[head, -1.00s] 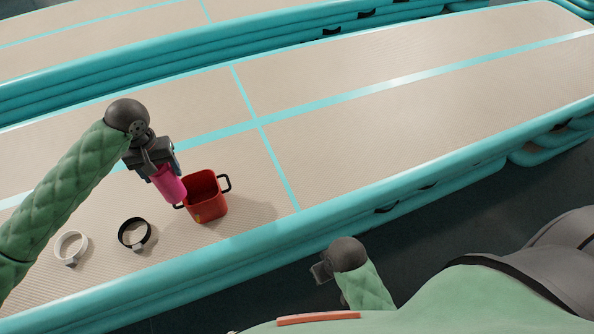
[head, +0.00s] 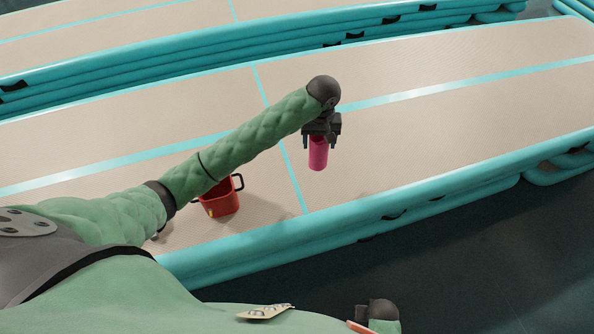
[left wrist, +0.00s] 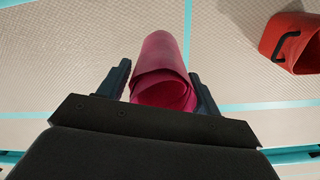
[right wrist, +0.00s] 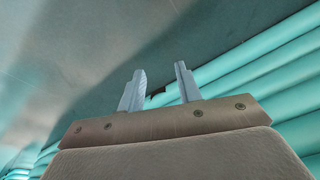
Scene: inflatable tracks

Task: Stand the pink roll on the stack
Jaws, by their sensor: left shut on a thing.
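The pink roll (head: 318,153) hangs roughly upright from my left gripper (head: 321,138), over the tan top of the near stack of teal-edged inflatable tracks (head: 420,130). In the left wrist view, the roll (left wrist: 165,75) lies between the two dark fingers, its rolled end towards the camera. The gripper is shut on it. I cannot tell whether its lower end touches the surface. My right gripper shows in the right wrist view (right wrist: 160,85) with its fingers apart and empty, over dark floor beside the teal tubes. In the head view its wrist is low at the bottom edge.
A red bin (head: 221,198) with dark handles stands on the same stack, left of the roll and partly behind my left arm. It also shows in the left wrist view (left wrist: 295,42). A second track stack (head: 150,55) lies behind. The surface right of the roll is clear.

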